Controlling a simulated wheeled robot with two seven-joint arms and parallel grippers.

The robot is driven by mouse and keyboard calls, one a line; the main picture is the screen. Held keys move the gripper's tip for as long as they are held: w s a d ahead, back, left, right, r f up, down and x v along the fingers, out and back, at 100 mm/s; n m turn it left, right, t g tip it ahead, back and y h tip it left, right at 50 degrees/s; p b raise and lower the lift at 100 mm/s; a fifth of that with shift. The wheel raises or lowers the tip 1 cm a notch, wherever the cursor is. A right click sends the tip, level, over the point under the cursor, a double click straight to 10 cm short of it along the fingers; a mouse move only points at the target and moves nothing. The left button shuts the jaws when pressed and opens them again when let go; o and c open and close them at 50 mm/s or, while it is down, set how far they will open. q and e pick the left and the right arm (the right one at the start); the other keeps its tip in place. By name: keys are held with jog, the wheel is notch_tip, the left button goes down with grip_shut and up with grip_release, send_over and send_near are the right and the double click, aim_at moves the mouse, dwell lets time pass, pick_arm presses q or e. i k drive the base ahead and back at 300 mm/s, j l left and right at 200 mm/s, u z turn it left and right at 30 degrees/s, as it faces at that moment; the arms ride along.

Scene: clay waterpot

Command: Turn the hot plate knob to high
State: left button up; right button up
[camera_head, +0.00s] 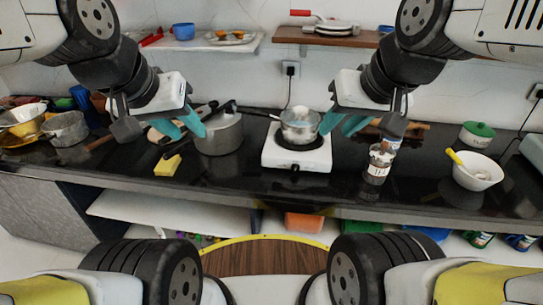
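A white hot plate (270,158) stands on the dark counter at the middle of the view. Its small dark knob (295,168) is on the front face. A glass-lidded pot (300,124) sits on its black burner. My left gripper (193,128), with teal fingers, hangs left of the hot plate, in front of the grey pot. My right gripper (338,128) hangs just right of the hot plate, near the pot. Both grippers have their fingers apart and nothing shows between them. The setting of the knob is too small to read.
A grey pot (220,137) stands left of the hot plate, with a yellow sponge (167,166) beside it. A jar (379,163) stands to the right, and a white bowl (477,172) further right. The counter's front strip (240,188) is clear.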

aim_at(296, 167)
jog(key=l+u, duration=0.25)
jog(key=u, duration=0.25)
jog(key=l+u, duration=0.25)
jog(key=u, duration=0.25)
jog(key=k+l+u, duration=0.15)
jog(key=u, duration=0.35)
jog(key=k+l+u, duration=0.5)
jog(key=k+l, duration=0.65)
jog(key=l, duration=0.15)
